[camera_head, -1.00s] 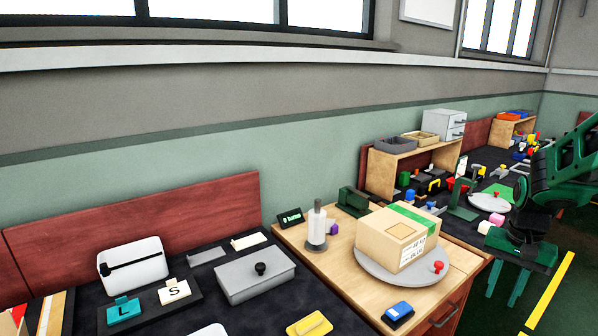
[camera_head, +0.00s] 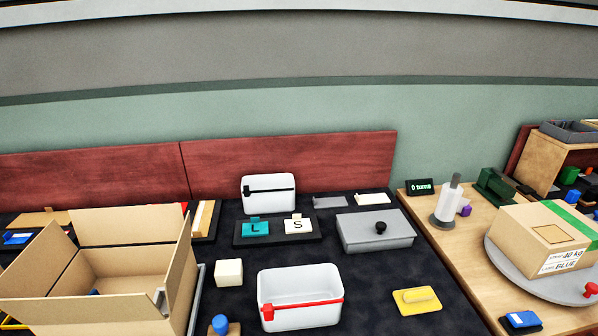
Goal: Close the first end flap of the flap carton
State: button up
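The flap carton (camera_head: 130,262) is the open brown cardboard box at the lower left of the head view. Its flaps stand up and outward: a back flap (camera_head: 127,226), a right flap (camera_head: 181,262), a left flap (camera_head: 38,262) and a wide front flap (camera_head: 85,318) that reaches the picture's bottom edge. A blue item (camera_head: 93,292) shows at the carton's inside or front edge; I cannot tell which. My gripper is outside the picture.
Right of the carton are a cream cube (camera_head: 229,272), a blue knob (camera_head: 220,324), a white bin with a red band (camera_head: 300,298) and a yellow block (camera_head: 416,300). A grey lidded box (camera_head: 375,232) stands behind. A taped carton (camera_head: 546,238) sits on a turntable (camera_head: 497,262) at right.

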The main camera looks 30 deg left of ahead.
aim_at(172, 282)
jog(key=u, duration=1.9)
